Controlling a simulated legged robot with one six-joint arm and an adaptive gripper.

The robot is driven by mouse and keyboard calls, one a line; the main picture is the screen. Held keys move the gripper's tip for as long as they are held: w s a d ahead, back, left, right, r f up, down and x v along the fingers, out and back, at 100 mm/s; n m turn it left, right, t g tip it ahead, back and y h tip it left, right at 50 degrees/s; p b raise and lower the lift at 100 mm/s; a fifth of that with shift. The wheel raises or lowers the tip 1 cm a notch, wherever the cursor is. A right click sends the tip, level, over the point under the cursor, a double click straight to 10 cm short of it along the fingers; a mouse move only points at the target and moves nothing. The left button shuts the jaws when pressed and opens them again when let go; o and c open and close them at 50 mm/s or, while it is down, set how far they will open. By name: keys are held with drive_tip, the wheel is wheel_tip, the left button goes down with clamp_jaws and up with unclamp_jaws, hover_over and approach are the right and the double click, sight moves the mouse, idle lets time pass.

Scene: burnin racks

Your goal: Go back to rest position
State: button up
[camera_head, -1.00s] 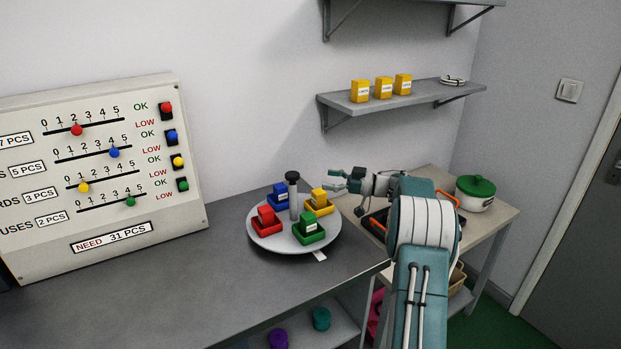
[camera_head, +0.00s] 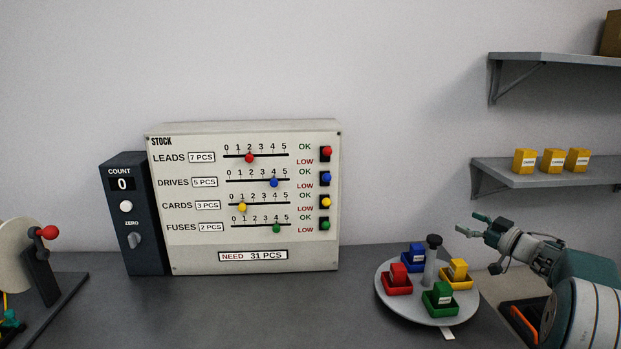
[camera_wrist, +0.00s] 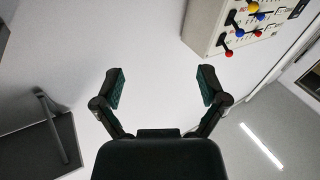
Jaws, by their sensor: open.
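My gripper (camera_head: 474,225) is at the right of the head view, above the round grey turntable (camera_head: 420,316) and pointing left. It is open and empty. It also shows in the wrist view (camera_wrist: 160,88), with its two fingers spread wide and only bare wall between them. The turntable holds a red bin (camera_head: 397,286), a blue bin (camera_head: 413,264), a yellow bin (camera_head: 460,280) and a green bin (camera_head: 438,305) around a dark-topped post (camera_head: 432,262). My gripper touches none of these.
The stock board (camera_head: 243,258) with sliders stands against the wall, beside a dark count box (camera_head: 145,250) reading 0. A lever device (camera_head: 42,262) is at far left. A wall shelf (camera_head: 530,180) carries three yellow boxes (camera_head: 552,160). The bench middle (camera_head: 270,315) is clear.

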drive_tip(key=a+r+m+t+h, duration=0.3)
drive_tip(key=a+r+h, duration=0.25)
drive_tip(key=r, duration=0.35)
drive_tip(key=s+a+r+m+g+h, duration=0.2)
drive_tip(key=s+a+r+m+h, duration=0.15)
drive_tip(key=s+h, duration=0.35)
drive_tip(key=s+a+f+g+y, duration=0.1)
drive_tip(key=s+a+f+g, duration=0.2)
drive_tip(key=s, duration=0.8)
drive_tip(key=s+a+f+m+g, duration=0.1)
drive_tip(key=s+a+f+g, duration=0.3)
drive_tip(key=s+a+f, duration=0.4)
drive_tip(key=s+a+f+g+y, duration=0.1)
drive_tip(key=s+a+f+g, duration=0.3)
drive_tip(key=s, duration=1)
wheel_tip(320, 180, down, 3)
drive_tip(key=shift+s+a+y, duration=0.15)
drive_tip(key=shift+a+y, duration=0.2)
drive_tip(key=shift+a, duration=0.85)
